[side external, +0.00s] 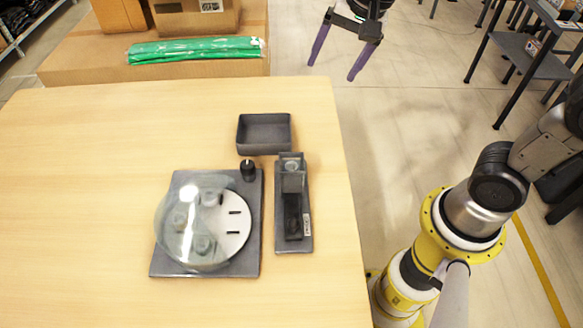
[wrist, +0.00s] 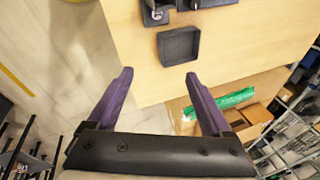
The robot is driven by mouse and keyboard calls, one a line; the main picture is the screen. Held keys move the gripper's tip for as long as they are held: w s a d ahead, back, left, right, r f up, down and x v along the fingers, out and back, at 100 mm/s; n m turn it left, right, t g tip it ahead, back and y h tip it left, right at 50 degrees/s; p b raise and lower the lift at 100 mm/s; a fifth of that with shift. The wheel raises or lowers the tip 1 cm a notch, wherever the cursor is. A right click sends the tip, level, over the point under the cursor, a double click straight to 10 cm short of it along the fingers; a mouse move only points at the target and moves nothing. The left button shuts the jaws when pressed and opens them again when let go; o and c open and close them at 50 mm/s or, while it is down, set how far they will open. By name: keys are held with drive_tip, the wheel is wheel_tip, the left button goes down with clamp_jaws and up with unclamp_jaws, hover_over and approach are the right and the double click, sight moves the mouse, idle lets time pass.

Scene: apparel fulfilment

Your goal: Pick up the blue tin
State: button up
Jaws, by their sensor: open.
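I cannot make out a clearly blue tin in either view. On the table's grey station, a clear dome (side external: 190,215) covers part of a white disc (side external: 236,221). Several small round greyish shapes show blurred through the dome, and I cannot tell whether one is the tin. My gripper (side external: 332,70) has purple fingers spread apart with nothing between them. It hangs off the table's far right corner, above the floor side. In the wrist view my gripper (wrist: 159,73) is open and empty, with the table beyond its fingertips.
An empty dark tray (side external: 264,133) sits behind the station and also shows in the wrist view (wrist: 178,46). A black knob (side external: 248,170) and a narrow dark fixture (side external: 307,222) stand close by. The table's left side (side external: 75,190) is clear. Cardboard boxes and a green packet (side external: 197,50) lie behind.

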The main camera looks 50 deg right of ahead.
drive_tip(key=w+a+f+g, duration=0.1)
drive_tip(key=w+f, duration=0.1)
drive_tip(key=f, duration=0.5)
drive_tip(key=w+a+f+g, duration=0.1)
drive_tip(key=w+a+f, duration=0.1)
drive_tip(key=f, duration=0.6)
drive_tip(key=w+a+f+g, duration=0.1)
drive_tip(key=a+f, duration=0.1)
drive_tip(key=f, duration=0.5)
drive_tip(key=shift+w+a+f+m+g, duration=0.2)
drive_tip(key=shift+w+m+g, duration=0.1)
drive_tip(key=shift+w+g, duration=0.1)
drive_tip(key=shift+s+a+f, duration=0.1)
drive_tip(key=shift+f, duration=1.45)
drive_tip(key=shift+s+a+f, duration=0.1)
drive_tip(key=shift+f, duration=1.45)
drive_tip(key=shift+w, duration=0.1)
clamp_jaws()
drive_tip(key=shift+r, duration=0.15)
